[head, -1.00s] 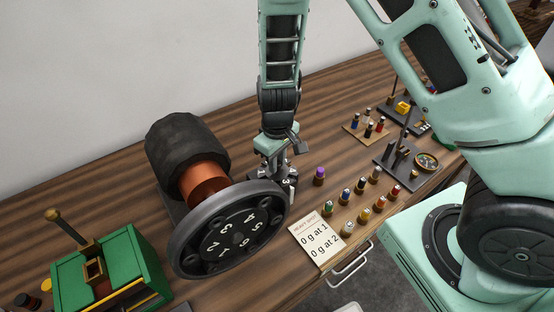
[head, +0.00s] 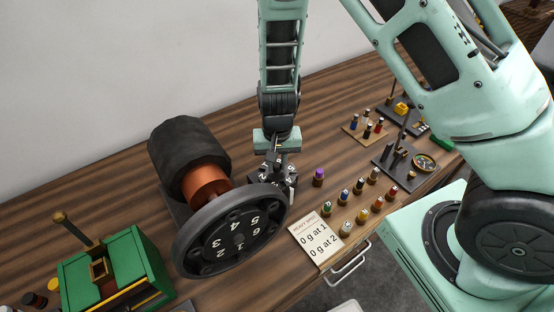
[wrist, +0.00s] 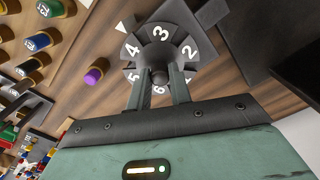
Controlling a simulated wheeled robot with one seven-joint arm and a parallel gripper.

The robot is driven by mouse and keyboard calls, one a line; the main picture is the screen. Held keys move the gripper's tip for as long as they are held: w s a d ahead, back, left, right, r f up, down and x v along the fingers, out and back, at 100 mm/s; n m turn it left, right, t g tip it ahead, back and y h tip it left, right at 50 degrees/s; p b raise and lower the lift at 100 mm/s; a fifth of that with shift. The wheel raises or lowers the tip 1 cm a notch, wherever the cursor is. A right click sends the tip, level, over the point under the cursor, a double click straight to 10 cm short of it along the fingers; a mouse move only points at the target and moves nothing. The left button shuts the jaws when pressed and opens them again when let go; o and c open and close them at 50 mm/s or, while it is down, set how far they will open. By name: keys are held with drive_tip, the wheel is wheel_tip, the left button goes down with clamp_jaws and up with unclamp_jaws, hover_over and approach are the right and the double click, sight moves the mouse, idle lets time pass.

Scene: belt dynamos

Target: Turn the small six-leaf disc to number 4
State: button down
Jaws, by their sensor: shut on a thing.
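The small six-leaf disc (wrist: 146,57) is dark with white numbers; 2, 3, 4, 5 and 6 show in the wrist view. A white pointer triangle (wrist: 121,27) lies beside its rim, between 3 and 4 and closer to 4. My gripper (wrist: 160,80) is shut on the disc's round centre knob (wrist: 159,74). The fingers hide part of the near side. In the head view the disc (head: 284,184) stands just behind the large numbered wheel, with my gripper (head: 277,163) coming down on it from above.
The large numbered wheel (head: 188,247) and its dark drum (head: 186,145) stand close left of the disc. A purple-topped peg (head: 318,177), several coloured pegs and a paper card (head: 318,240) are to the right. A green machine (head: 110,270) is at lower left.

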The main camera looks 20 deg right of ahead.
sight(277, 164)
drive_tip(key=shift+m, duration=1.4)
drive_tip(key=shift+p, duration=0.3)
drive_tip(key=c, duration=1.3)
unclamp_jaws()
wheel_tip(277, 164, up, 18)
drive_tip(key=shift+f+b, duration=0.25)
drive_tip(key=shift+b, duration=0.5)
